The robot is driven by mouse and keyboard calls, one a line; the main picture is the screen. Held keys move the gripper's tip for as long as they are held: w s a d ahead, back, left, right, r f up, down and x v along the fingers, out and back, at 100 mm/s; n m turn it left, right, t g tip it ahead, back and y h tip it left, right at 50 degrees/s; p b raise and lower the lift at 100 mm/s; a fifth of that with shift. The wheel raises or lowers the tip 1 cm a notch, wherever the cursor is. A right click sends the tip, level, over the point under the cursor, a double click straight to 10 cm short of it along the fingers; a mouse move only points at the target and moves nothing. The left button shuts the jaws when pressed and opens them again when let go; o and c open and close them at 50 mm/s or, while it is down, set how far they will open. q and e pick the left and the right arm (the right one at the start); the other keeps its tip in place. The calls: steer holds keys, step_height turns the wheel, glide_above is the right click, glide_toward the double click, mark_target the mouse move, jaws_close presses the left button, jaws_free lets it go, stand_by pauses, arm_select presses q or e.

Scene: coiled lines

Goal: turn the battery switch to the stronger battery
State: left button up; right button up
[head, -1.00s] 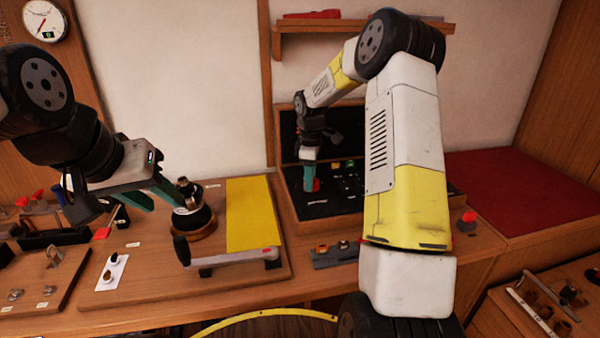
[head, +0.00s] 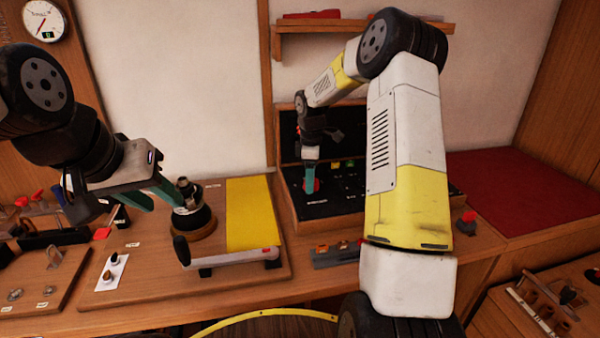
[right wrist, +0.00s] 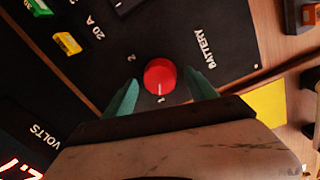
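The red battery switch knob (right wrist: 160,77) is on a black panel (right wrist: 215,65) lettered BATTERY. Its white mark points toward the numeral 1; the numeral 2 is up and left of it in the right wrist view. My right gripper (right wrist: 162,80) is open, with one teal finger on either side of the knob and visible gaps. In the head view the knob (head: 310,186) shows at my right gripper (head: 311,178). The VOLTS display (right wrist: 22,165) has red digits, cut off by the frame edge. My left gripper (head: 165,200) looks open, beside a black winch (head: 195,215).
A yellow sheet (head: 253,212) and a winch handle (head: 230,258) are on the left board. A green block (right wrist: 38,7) and a yellow block (right wrist: 67,43) are on the panel. A shelf (head: 350,27) hangs above. A red cushion (head: 525,190) is at right.

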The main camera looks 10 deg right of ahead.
steer(key=r, duration=0.7)
steer(key=shift+s, duration=0.2)
steer(key=shift+r, duration=0.4)
steer(key=shift+s+a+r, duration=0.15)
steer(key=shift+s+r, duration=0.1)
steer(key=shift+r, duration=0.1)
steer(key=s+a+r+m+t, duration=0.1)
steer(key=s+r+m, duration=0.25)
steer(key=s, duration=0.45)
steer(key=s+a+r+m+t+y, duration=0.1)
steer(key=s+r+m+t, duration=0.15)
steer(key=s+r, duration=0.35)
steer(key=s+a+r+m, duration=0.1)
steer(key=s+r+m, duration=0.3)
steer(key=s, duration=0.5)
steer(key=s+a+f+m+t+y, duration=0.1)
steer(key=s+m, duration=0.3)
steer(key=s, duration=0.5)
steer(key=shift+s+f+t, duration=0.15)
steer(key=shift+f+t, duration=0.25)
steer(key=shift+t, duration=0.05)
